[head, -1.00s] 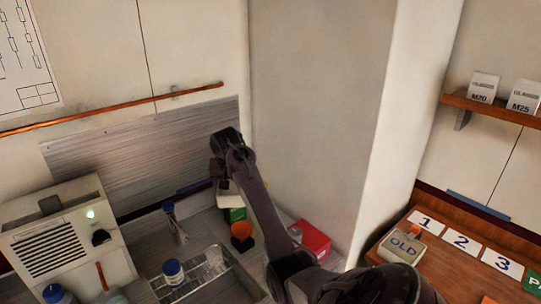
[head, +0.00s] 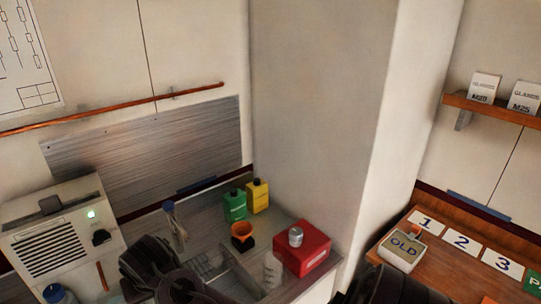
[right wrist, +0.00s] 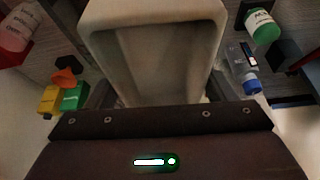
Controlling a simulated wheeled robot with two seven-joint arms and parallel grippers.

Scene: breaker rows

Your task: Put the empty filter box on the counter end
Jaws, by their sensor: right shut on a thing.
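The filter box (right wrist: 155,45) is cream, with a hollow, empty-looking interior, and fills the top middle of the right wrist view. My right gripper (right wrist: 155,97) is shut on it, with a finger on each side. In the head view the dark right gripper and wrist (head: 150,265) are low at the left, over the front of the grey counter (head: 203,228). The box is hidden there behind the arm. My left gripper is not in view.
Green (head: 235,205) and yellow (head: 257,196) bottles, an orange funnel (head: 242,231) and a red box (head: 302,248) stand on the counter's right part. A beige unit (head: 60,240) is at left. A box marked OLD (head: 402,250) is on the wooden bench.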

